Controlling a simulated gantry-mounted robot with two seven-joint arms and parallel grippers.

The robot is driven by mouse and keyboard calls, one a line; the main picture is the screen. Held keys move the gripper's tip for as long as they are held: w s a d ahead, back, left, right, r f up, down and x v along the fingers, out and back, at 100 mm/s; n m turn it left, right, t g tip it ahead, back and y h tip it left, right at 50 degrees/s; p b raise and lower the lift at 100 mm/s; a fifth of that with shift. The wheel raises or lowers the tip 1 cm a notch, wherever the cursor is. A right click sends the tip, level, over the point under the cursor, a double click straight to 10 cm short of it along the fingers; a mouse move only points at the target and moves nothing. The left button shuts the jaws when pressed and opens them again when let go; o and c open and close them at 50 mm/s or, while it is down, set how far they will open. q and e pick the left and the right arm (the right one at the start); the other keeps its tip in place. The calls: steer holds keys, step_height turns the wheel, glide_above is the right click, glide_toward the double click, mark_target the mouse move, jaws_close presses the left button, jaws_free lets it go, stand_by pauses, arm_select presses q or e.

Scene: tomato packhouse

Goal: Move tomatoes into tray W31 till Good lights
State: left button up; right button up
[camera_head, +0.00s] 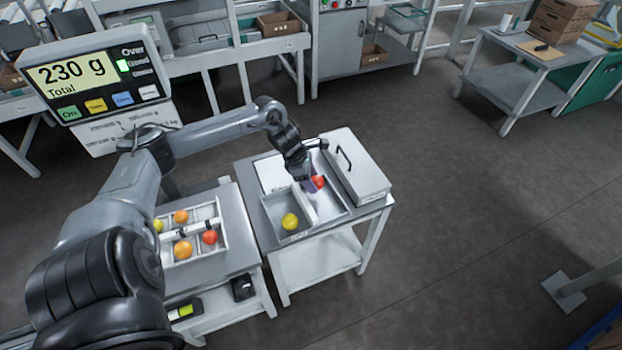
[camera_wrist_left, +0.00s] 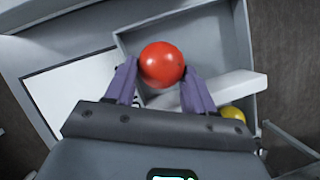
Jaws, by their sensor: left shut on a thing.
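My left gripper (camera_head: 312,184) is shut on a red tomato (camera_head: 318,181), which sits between its purple fingertips in the left wrist view (camera_wrist_left: 162,64). It holds it over or in the rear right compartment of a grey divided tray (camera_head: 334,217); I cannot tell whether the tomato touches the floor. A yellow tomato (camera_head: 290,221) lies in the tray's front left compartment. The tray's label is too small to read. The scale display (camera_head: 75,72) reads 230 g Total. A small green light (camera_head: 123,65) is lit beside the Over and Good labels. My right gripper is out of view.
A divided crate (camera_head: 222,245) on the left table holds several tomatoes, including a red one (camera_head: 210,237) and an orange one (camera_head: 183,249). A grey lidded box (camera_head: 365,183) with a black handle stands right of the tray.

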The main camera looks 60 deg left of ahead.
arm_select(q)
steer(key=shift+f, duration=0.1)
stand_by(0.3)
steer(key=shift+f+b, duration=0.5)
steer(key=shift+b, duration=0.05)
steer(key=o, duration=0.8)
steer(key=shift+c, duration=1.4)
steer(key=shift+r, duration=0.1)
steer(key=shift+r+p, duration=2.4)
steer(key=shift+r, duration=1.1)
